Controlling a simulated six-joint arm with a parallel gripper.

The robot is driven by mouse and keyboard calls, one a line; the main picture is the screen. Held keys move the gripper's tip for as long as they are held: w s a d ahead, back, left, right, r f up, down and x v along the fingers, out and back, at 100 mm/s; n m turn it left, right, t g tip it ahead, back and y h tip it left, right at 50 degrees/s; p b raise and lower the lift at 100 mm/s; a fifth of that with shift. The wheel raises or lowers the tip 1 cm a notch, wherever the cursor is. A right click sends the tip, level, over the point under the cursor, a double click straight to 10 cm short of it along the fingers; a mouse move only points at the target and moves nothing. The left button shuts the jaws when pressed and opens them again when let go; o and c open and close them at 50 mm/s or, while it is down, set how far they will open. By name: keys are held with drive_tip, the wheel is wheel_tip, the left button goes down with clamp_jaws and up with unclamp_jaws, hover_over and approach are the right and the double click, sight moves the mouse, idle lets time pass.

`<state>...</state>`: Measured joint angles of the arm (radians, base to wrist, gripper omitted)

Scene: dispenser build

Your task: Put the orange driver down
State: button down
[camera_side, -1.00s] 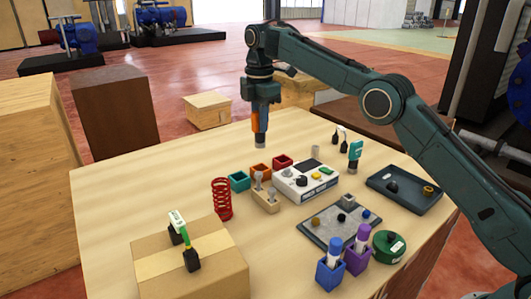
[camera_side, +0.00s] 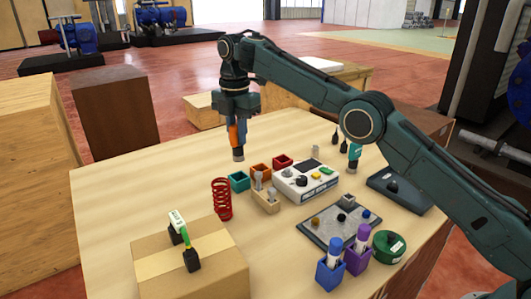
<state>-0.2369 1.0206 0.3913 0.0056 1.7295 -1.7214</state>
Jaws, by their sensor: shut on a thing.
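The orange driver (camera_side: 234,135) hangs upright from my gripper (camera_side: 235,116), with its grey lower end above the table. My gripper is shut on the driver's upper part, which the jaws partly hide. The driver is above the back left part of the wooden table (camera_side: 120,200), behind the teal bin (camera_side: 238,181). I cannot tell exactly how far its tip is from the tabletop.
An orange bin (camera_side: 260,172) and a red bin (camera_side: 283,162) stand beside the teal one. A red spring (camera_side: 222,199) stands in front. A white device (camera_side: 307,185) and a cardboard box (camera_side: 190,272) are nearby. The table's back left is clear.

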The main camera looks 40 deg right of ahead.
sight(238, 161)
drive_tip(key=shift+a+f, duration=0.1)
drive_tip(key=shift+f, duration=2.1)
drive_tip(key=shift+f, duration=0.1)
drive_tip(key=shift+f, duration=1.7)
drive_tip(key=shift+f, duration=0.15)
drive_tip(key=c, duration=1.3)
unclamp_jaws()
drive_tip(key=shift+c, duration=0.2)
